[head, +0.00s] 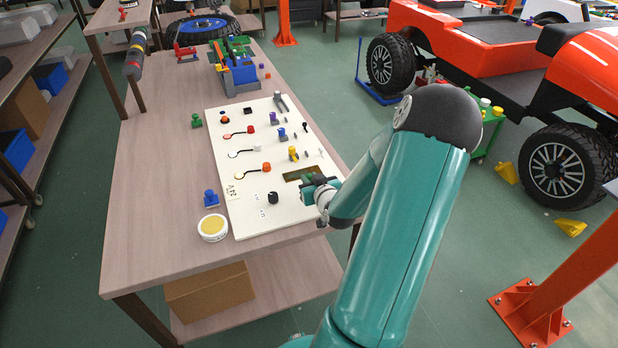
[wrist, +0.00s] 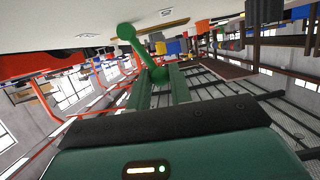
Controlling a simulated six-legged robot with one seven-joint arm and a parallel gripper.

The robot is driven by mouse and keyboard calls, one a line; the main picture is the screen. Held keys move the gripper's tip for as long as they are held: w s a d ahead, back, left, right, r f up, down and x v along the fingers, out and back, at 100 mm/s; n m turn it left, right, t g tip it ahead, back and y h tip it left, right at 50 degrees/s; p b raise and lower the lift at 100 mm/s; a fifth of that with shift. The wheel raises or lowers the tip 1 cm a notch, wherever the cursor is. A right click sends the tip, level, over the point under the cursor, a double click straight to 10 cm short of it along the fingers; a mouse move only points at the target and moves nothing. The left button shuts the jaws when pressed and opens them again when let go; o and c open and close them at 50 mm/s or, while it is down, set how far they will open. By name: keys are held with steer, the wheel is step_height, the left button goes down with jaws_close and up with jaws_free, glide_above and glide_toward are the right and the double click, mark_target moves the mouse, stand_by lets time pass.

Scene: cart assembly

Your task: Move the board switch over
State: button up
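The pale board (head: 243,221) lies flat on the wooden table. Near its right front edge is a dark rectangular recess (head: 292,178) with green parts in it. My gripper (head: 318,187) is at that recess, and its dark body hides part of it. In the wrist view, a green lever with a ball end (wrist: 126,32) stands just beyond my fingertips. My gripper's two green fingers (wrist: 160,75) are apart, with a visible gap between them. The lever's near end lies at that gap; whether the fingers touch it is unclear.
The board also carries a black knob (head: 272,198), a yellow part (head: 293,153) and several cabled plugs. A round yellow-topped tub (head: 212,228) and a blue part (head: 210,198) stand left of it. A blue-grey bin (head: 240,74) stands behind. The table's left side is clear.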

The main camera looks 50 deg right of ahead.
steer(key=shift+w+a, duration=0.1)
steer(key=shift+c, duration=0.7)
steer(key=shift+s+r, duration=0.1)
steer(key=shift+s, duration=0.15)
steer(key=shift+a, duration=0.1)
